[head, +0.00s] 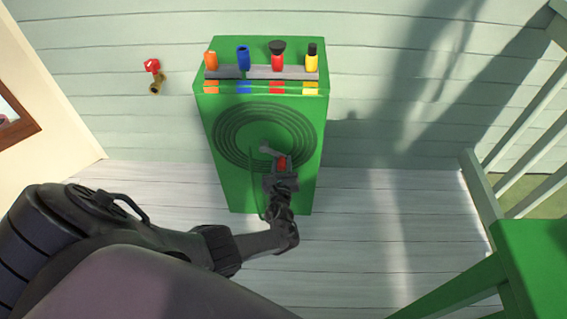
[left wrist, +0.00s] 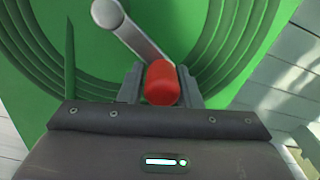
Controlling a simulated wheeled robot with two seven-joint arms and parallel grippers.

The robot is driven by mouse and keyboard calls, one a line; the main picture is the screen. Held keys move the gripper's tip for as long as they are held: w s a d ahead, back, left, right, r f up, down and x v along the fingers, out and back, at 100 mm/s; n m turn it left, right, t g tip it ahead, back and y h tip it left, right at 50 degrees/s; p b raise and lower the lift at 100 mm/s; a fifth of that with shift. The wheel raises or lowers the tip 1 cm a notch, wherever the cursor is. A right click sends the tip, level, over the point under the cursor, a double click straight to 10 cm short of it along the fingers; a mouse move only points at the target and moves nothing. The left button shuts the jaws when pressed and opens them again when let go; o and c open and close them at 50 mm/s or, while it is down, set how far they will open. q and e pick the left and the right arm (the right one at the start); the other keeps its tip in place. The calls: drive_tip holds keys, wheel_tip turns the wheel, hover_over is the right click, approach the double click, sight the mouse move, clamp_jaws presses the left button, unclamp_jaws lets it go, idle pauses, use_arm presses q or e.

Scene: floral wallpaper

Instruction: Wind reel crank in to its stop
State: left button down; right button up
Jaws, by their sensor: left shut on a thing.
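The hose reel is a green box (head: 228,150) with a coiled hose (head: 222,128) in rings on its front. A grey crank arm (head: 267,151) runs from the middle of the coil down and right to a red knob (head: 282,163). In the left wrist view the crank arm (left wrist: 140,36) comes from the upper left to the red knob (left wrist: 161,84). My left gripper (head: 281,168) is shut on the red knob, with a finger on each side of it in the left wrist view (left wrist: 161,88). My right gripper is not in view.
A rack (head: 262,73) on top of the box holds several coloured nozzles. A tap with a red handle (head: 152,66) is on the wall to the left. A green bench or table (head: 535,255) and a railing stand at right. The plank floor between is clear.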

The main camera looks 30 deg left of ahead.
sight(280, 170)
use_arm(q)
drive_tip(key=shift+a+r, duration=0.2)
drive_tip(key=shift+a, duration=0.25)
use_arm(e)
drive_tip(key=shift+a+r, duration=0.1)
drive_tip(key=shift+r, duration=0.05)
use_arm(q)
drive_tip(key=c, duration=1.1)
unclamp_jaws()
drive_tip(key=shift+s+r, duration=0.1)
drive_tip(key=shift+c, duration=0.2)
drive_tip(key=shift+d, duration=0.1)
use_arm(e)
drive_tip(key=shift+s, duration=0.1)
use_arm(q)
drive_tip(key=shift+d, duration=0.1)
